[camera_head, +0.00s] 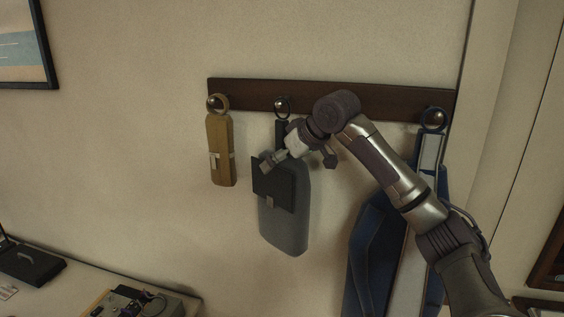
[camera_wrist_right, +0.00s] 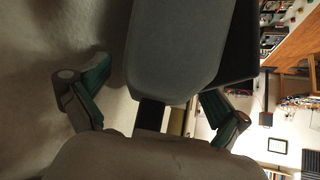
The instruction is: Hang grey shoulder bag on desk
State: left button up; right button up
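The grey shoulder bag (camera_head: 284,229) hangs upright against the wall, with a black flap (camera_head: 273,183) and a dark strap looped on the middle hook (camera_head: 282,104) of a wall rail. My right gripper (camera_head: 299,160) is at the top of the bag and covers part of its strap and upper edge. In the right wrist view the gripper (camera_wrist_right: 160,90) has its fingers spread on either side of the bag (camera_wrist_right: 178,50), with a gap at the left finger; contact at the right finger is unclear. A desk (camera_head: 75,285) is at lower left. My left gripper is not in view.
A box-like device (camera_head: 138,303) stands on the desk. The wall below the tan bag is clear.

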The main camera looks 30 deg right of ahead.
jog(key=shift+f, duration=0.1)
jog(key=v, duration=1.2)
jog(key=shift+a, duration=0.1)
